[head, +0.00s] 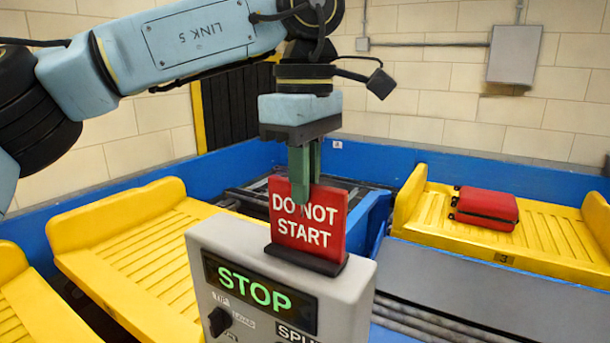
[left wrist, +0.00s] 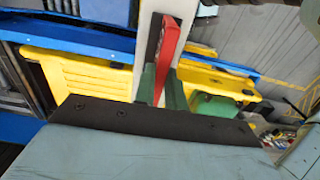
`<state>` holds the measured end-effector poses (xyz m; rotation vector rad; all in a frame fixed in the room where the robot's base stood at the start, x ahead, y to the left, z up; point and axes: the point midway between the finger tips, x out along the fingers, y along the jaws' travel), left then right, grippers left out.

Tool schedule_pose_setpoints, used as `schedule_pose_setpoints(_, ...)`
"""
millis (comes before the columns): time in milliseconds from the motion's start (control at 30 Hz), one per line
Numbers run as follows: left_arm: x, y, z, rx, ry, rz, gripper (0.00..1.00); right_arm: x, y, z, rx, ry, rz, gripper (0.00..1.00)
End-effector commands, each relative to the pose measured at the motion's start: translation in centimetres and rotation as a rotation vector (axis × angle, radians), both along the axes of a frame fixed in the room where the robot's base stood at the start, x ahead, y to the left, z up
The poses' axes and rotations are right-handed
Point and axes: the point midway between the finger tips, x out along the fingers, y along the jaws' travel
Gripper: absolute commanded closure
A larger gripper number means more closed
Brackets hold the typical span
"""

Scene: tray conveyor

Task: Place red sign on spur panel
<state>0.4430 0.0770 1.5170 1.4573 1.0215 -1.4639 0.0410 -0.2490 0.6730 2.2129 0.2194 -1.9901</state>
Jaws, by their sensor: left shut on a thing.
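The red sign (head: 322,228) reads "DO NOT START" and has a dark base. In the head view it is upright at the top of the grey spur panel (head: 218,236), whose display reads "STOP". The base appears to touch the panel's top. My left gripper (head: 304,194) comes down from above and is shut on the sign's upper edge, its green fingers covering part of the lettering. In the left wrist view the sign (left wrist: 167,55) shows edge-on between the fingers, with the pale panel (left wrist: 182,18) beyond it. My right gripper is not in view.
Yellow trays (head: 130,238) lie to the left of the panel. A yellow tray (head: 520,232) at the right carries a red suitcase (head: 485,208). Blue conveyor walls (head: 440,158) run behind. A black knob (head: 222,321) sticks out of the panel's front.

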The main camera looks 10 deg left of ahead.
Motion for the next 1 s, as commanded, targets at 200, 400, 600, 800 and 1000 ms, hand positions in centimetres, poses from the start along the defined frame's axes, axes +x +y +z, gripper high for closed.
schedule_pose_setpoints(200, 0.0, 0.0, 0.0, 0.000, -0.001, 0.000, 1.00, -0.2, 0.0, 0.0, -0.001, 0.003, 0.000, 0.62)
schedule_pose_setpoints(400, 0.0, 0.0, -0.3, 0.000, -0.001, 0.001, 0.79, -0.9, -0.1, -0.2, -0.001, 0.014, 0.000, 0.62)
schedule_pose_setpoints(600, 0.0, 0.0, -0.3, 0.000, -0.001, 0.001, 0.66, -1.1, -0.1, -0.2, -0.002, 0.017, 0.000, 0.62)
schedule_pose_setpoints(800, 0.0, 0.0, -0.1, 0.000, -0.001, 0.001, 0.66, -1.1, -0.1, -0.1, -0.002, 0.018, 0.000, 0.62)
schedule_pose_setpoints(1000, 0.1, -0.1, 2.2, -0.002, -0.005, 0.003, 0.66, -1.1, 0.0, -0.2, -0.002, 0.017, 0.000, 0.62)
